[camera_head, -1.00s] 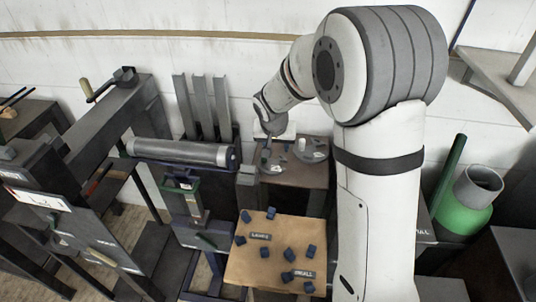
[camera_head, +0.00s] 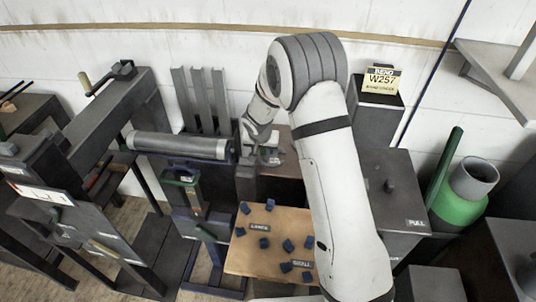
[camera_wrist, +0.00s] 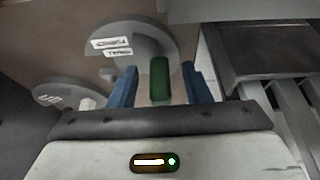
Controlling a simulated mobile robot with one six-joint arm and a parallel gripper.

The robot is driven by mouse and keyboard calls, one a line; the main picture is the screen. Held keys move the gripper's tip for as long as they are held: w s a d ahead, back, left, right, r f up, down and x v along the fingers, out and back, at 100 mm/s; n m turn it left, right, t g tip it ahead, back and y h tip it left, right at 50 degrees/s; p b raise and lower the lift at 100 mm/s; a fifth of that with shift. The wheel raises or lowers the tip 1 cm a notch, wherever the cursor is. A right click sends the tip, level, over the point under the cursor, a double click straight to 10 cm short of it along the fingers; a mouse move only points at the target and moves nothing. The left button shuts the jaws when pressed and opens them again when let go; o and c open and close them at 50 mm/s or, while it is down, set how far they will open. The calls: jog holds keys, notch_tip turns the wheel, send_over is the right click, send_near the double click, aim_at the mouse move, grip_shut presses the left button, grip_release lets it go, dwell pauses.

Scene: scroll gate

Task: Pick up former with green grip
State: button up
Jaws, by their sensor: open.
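The former with the green grip shows in the wrist view as a grey round disc (camera_wrist: 140,32) with white labels on it. Its green grip (camera_wrist: 160,80) stands between the two blue fingers of my gripper (camera_wrist: 160,68). The fingers are open, with a visible gap on each side of the grip. In the head view my gripper is over the small brown table (camera_head: 284,170) behind the board, and my wrist hides most of the formers there.
A second grey disc (camera_wrist: 62,90) lies at the left in the wrist view. A dark block (camera_wrist: 262,50) is close on the right. In the head view, a roller (camera_head: 180,146) stands left of the table and a board with several dark blocks (camera_head: 240,262) stands in front.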

jog(key=shift+f, duration=0.15)
jog(key=shift+c, duration=0.5)
grip_shut()
jog(key=shift+w, duration=0.1)
